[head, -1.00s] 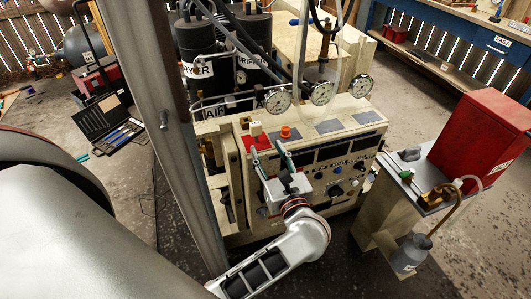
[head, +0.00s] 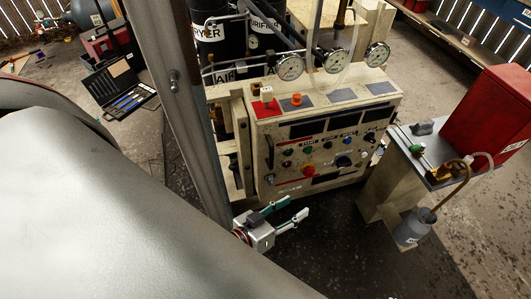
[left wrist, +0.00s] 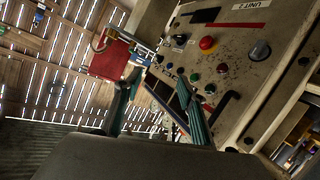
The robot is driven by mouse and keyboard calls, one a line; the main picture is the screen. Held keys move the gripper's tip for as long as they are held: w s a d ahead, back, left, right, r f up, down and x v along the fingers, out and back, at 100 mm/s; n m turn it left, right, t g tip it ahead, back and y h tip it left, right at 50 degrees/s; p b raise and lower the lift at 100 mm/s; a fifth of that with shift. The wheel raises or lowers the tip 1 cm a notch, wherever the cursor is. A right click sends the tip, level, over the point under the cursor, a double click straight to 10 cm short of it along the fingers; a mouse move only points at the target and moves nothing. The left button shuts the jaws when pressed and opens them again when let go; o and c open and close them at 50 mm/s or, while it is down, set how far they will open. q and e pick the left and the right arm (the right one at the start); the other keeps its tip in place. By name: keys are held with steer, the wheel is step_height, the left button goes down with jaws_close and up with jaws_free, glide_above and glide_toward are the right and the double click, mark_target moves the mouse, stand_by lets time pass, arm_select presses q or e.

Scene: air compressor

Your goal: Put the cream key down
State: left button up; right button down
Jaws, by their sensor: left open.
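The cream key (head: 266,93) stands on a red pad (head: 266,107) at the left end of the top of the cream control cabinet (head: 330,130). My left gripper (head: 292,207) is open and empty. It is low in front of the cabinet, below its panel, well apart from the key. In the left wrist view its two green-padded fingers (left wrist: 158,100) are spread with nothing between them. I cannot make out the key in that view. My right gripper is not in view.
An orange knob (head: 296,99) and grey pads share the cabinet top, with gauges (head: 337,61) behind. A red emergency button (head: 309,170) sits on the panel. At right are a grey-topped stand (head: 425,160) and a red box (head: 500,115). A grey post rises left of the cabinet.

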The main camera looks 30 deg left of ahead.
arm_select(q)
steer(key=s+a+f+m+g+y, duration=0.1)
steer(key=s+a+f+m+g, duration=0.2)
steer(key=s+f, duration=0.3)
step_height(320, 180, down, 2)
steer(key=shift+s+a+f+m+g+y, duration=0.1)
steer(key=shift+s+a+m+g+y, duration=0.2)
steer(key=shift+a+m, duration=0.4)
steer(key=shift+r, duration=0.3)
